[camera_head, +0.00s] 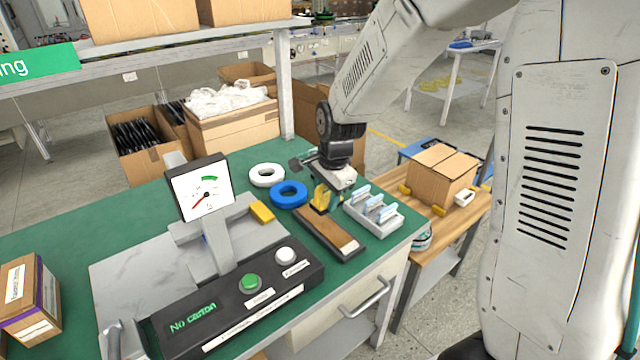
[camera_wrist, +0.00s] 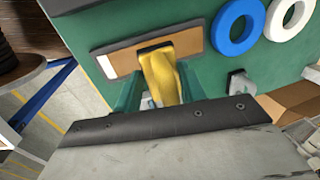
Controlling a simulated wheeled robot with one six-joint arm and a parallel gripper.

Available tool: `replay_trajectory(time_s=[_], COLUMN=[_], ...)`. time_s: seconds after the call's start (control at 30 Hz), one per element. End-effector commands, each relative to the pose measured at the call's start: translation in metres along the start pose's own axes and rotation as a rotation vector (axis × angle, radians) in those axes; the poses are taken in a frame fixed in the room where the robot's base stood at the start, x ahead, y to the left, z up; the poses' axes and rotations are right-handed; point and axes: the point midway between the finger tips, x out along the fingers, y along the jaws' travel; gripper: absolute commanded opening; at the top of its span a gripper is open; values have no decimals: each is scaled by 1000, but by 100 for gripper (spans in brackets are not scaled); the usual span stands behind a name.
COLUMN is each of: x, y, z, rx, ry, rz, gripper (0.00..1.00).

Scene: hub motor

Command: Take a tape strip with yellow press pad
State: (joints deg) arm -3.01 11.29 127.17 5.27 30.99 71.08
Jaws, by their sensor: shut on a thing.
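My gripper (camera_head: 321,203) is shut on the yellow press pad (camera_head: 320,194), over the green bench. The wrist view shows the pad (camera_wrist: 161,75) between green fingertips (camera_wrist: 160,92), its dark far end at a brown strip (camera_wrist: 196,41). The brown strip (camera_head: 322,231) lies in a dark, long tray with a white label at its near end. The pad's end appears to meet the strip; whether it touches or hovers is unclear, and whether any tape is on the pad cannot be seen.
A blue ring (camera_head: 289,194) and a white ring (camera_head: 267,175) lie behind the tray. A white rack (camera_head: 373,217) stands at its right. The control box (camera_head: 235,305) and dial gauge (camera_head: 201,188) are at left. A carton (camera_head: 440,178) sits on the wooden side table.

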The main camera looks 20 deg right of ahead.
Motion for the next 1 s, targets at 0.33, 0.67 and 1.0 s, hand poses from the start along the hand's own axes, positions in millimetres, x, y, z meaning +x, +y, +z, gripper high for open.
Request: replay_trajectory(time_s=[0.33,0.67,1.0], x=[31,55,58], y=[7,11,11], z=[-1,0,0], rx=[2,0,0], ry=[-1,0,0], rz=[3,1,0], gripper=[22,22,22])
